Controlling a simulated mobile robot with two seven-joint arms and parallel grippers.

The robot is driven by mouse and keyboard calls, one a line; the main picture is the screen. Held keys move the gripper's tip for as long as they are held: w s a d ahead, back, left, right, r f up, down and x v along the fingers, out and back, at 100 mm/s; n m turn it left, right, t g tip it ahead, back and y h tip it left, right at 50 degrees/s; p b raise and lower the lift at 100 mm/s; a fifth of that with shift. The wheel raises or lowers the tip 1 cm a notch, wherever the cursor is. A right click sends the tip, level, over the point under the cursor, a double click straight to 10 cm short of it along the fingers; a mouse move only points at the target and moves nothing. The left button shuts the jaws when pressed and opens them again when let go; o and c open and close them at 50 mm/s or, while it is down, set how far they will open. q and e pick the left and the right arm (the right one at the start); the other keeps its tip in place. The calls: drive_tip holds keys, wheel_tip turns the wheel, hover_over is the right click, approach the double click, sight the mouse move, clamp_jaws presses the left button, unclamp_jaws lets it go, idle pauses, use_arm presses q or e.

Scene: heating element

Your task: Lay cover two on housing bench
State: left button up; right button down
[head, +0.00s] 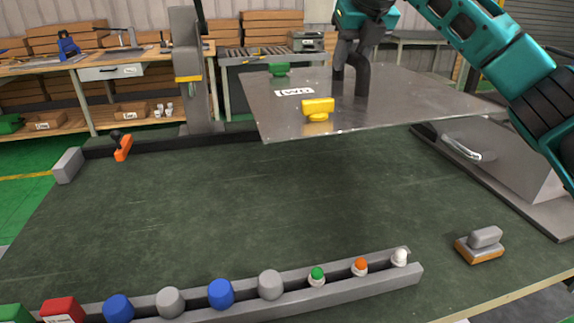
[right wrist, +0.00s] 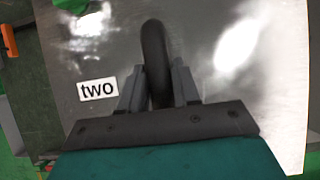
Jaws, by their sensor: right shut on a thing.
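Cover two (head: 410,105) is a flat shiny metal sheet, held in the air above the green-topped bench (head: 220,195), slightly tilted in the head view. A yellow knob (head: 318,107) and a green knob (head: 279,69) sit on it. Its white label reads "two" in the right wrist view (right wrist: 98,90). My right gripper (head: 352,80) is above the sheet; in the wrist view its fingers (right wrist: 158,88) are shut on the cover's dark curved handle (right wrist: 153,45). The sheet hides part of the bench's far side. My left gripper is not in view.
A rail (head: 340,284) with several coloured knobs runs along the front. A grey block on an orange base (head: 480,244) lies at right. A grey block (head: 68,165) and an orange clamp (head: 123,148) stand at far left. A grey housing (head: 500,160) is at right. The bench middle is clear.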

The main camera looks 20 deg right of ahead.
wheel_tip(320, 180, down, 20)
drive_tip(key=b, duration=0.3)
drive_tip(key=shift+r, duration=0.2)
drive_tip(key=shift+s, duration=0.1)
drive_tip(key=c, duration=1.2)
unclamp_jaws()
drive_tip(key=shift+f, duration=0.25)
drive_tip(key=shift+c, duration=0.2)
drive_tip(key=o, duration=0.4)
drive_tip(key=shift+o, duration=0.2)
drive_tip(key=shift+r, duration=0.1)
drive_tip(key=shift+r, duration=0.1)
